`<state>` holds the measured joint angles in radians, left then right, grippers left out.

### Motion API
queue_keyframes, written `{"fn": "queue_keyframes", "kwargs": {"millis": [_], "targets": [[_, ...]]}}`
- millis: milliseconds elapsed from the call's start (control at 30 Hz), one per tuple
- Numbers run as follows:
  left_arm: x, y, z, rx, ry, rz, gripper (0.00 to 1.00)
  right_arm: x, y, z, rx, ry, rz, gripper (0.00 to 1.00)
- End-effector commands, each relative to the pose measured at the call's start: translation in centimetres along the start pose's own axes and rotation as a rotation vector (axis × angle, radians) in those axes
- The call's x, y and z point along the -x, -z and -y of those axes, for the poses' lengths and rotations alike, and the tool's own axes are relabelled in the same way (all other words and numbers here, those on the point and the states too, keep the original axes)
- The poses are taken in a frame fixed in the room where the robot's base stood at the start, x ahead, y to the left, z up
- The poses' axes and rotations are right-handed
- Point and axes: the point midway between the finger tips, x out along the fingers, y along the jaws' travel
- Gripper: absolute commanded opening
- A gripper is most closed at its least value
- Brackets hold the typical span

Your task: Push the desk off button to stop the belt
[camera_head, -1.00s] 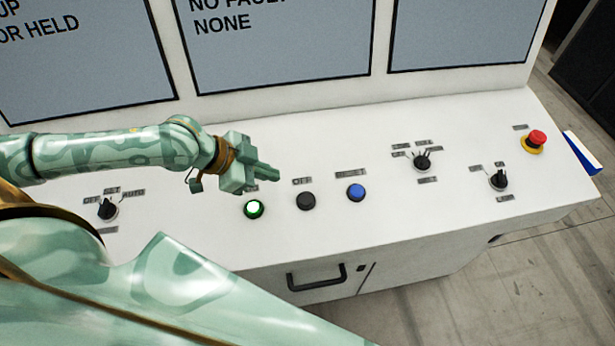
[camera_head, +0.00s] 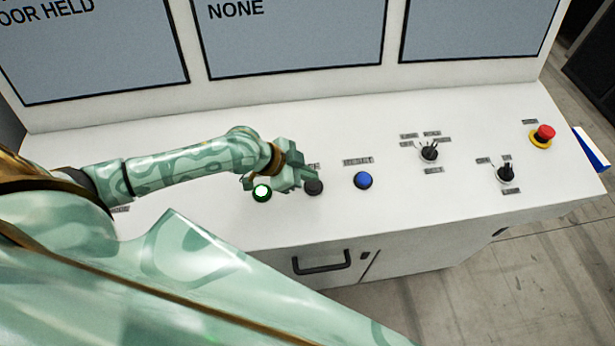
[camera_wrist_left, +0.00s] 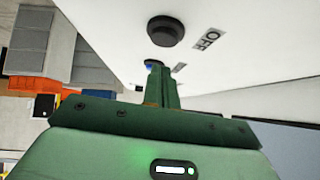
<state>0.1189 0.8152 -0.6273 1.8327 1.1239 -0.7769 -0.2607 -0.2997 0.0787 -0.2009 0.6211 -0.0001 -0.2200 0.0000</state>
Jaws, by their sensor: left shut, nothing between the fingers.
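The black off button (camera_head: 313,187) sits on the white desk between a lit green button (camera_head: 262,193) and a blue button (camera_head: 363,180). In the left wrist view the off button (camera_wrist_left: 165,30) stands just beyond my fingertips, beside an OFF label (camera_wrist_left: 208,40). My left gripper (camera_head: 311,179) is shut and empty, its tips close to the off button's far left side in the head view. In the left wrist view the gripper (camera_wrist_left: 155,66) shows a gap to the button; I cannot tell the exact distance. My right gripper is not in view.
To the right are two black selector switches (camera_head: 429,152) and (camera_head: 505,174), and a red emergency stop (camera_head: 543,136) on a yellow base. Screens (camera_head: 295,40) stand behind the desk. A drawer handle (camera_head: 321,263) is on the front face.

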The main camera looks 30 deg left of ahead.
Motion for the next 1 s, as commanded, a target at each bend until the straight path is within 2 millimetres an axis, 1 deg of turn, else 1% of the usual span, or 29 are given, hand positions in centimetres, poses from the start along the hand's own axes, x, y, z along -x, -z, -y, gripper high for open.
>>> {"fn": "queue_keyframes", "kwargs": {"millis": [33,100,200,633,800,1000], "targets": [[-0.6,-0.6,-0.1,0.004,-0.001,0.001,0.0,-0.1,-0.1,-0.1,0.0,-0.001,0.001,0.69],[-1.1,-1.2,0.0,0.002,0.0,0.002,0.0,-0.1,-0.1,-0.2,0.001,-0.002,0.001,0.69],[-1.6,-1.8,0.0,0.001,0.0,0.0,0.0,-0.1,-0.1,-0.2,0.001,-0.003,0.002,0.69],[-2.0,-2.1,0.0,0.0,0.001,0.001,0.0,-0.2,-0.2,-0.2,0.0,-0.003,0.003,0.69],[-3.4,-3.5,0.0,-0.001,0.001,0.002,0.0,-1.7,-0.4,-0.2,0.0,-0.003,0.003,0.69],[-3.5,-4.0,-0.3,0.001,-0.005,0.011,0.0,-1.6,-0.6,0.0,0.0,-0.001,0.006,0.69]]}}
